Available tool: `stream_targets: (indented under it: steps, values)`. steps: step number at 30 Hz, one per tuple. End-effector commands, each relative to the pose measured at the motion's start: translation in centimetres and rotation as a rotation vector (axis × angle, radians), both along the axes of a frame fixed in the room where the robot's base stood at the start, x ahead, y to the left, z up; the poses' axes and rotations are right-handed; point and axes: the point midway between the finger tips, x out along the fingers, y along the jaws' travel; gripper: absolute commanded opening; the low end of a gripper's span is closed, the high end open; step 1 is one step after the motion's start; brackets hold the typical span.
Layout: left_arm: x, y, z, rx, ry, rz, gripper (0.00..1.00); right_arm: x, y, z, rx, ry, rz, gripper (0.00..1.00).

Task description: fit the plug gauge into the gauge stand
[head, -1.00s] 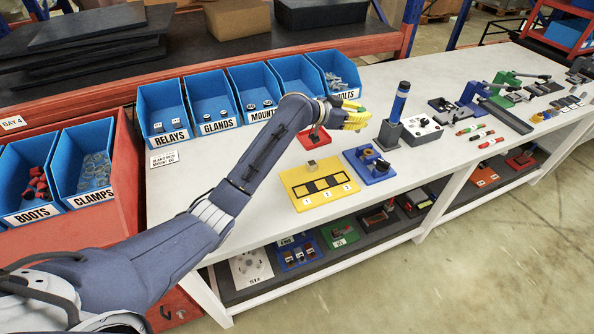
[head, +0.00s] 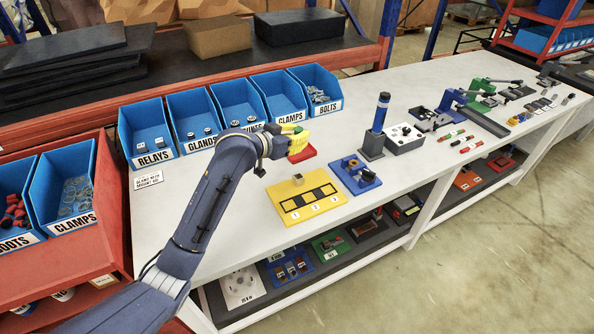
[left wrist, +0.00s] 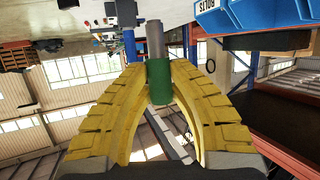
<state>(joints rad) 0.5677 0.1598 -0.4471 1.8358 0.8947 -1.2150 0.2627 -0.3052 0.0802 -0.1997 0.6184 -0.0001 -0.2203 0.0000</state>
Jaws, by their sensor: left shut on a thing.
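My left gripper (head: 299,143) has yellow fingers and points right, above the back middle of the bench. In the left wrist view its fingers (left wrist: 165,85) are shut on the plug gauge (left wrist: 159,80), a green handle with a grey metal cylinder. In the head view only a bit of green shows at the fingers. A red block (head: 304,155) shows just below the gripper, partly hidden by it. A blue fixture (head: 343,178) with dark upright parts stands to the right. I cannot tell for sure which is the gauge stand. My right gripper is not in view.
A yellow plate (head: 290,213) with numbered dark squares lies in front. Blue labelled bins (head: 240,118) line the back. The front left of the white bench (head: 225,225) is clear.

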Motion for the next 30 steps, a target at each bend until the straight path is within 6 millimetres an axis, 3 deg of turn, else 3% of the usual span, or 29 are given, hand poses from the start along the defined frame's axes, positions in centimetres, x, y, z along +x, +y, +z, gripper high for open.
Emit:
stream_targets:
  steps: [3, 10, 20, 30]
  values:
    - [0.0, 0.0, -2.9, -0.002, 0.005, 0.002, 0.0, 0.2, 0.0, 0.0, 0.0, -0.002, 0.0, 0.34]
    - [0.0, 0.0, -7.0, -0.001, 0.002, 0.001, 0.0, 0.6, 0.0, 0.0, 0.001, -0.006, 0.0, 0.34]
    - [0.0, 0.0, -9.2, -0.001, -0.001, 0.0, 0.0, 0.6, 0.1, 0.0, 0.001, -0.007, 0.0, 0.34]
    - [0.0, 0.0, -12.9, -0.002, 0.001, 0.0, 0.0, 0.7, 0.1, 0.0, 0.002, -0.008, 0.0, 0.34]
